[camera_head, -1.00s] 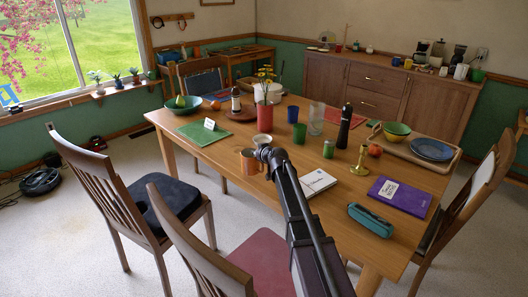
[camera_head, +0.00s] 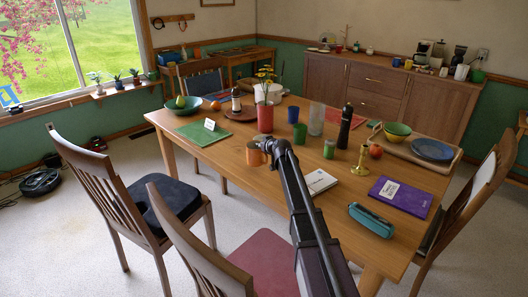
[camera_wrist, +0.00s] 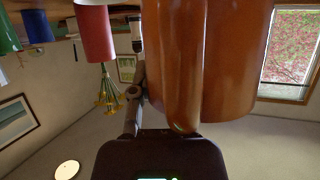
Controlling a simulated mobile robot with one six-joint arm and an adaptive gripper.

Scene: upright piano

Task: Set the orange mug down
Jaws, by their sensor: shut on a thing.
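The orange mug (camera_head: 254,154) is over the table's near side, in front of the red vase (camera_head: 265,119). It also fills much of the upper middle of the wrist view (camera_wrist: 232,60), where the picture is upside down. My gripper (camera_head: 266,147) is at the mug's right side and shut on its handle (camera_wrist: 185,65). The mug looks upright. Its base is cut off in the wrist view, so I cannot tell whether it touches the wooden table (camera_head: 222,157).
Right of the mug are a green cup (camera_head: 299,134), a green can (camera_head: 329,149), a white book (camera_head: 319,182) and a brass candlestick (camera_head: 361,160). A green mat (camera_head: 200,133) lies to the left. Bare table lies between mat and mug. Chairs stand along the near side.

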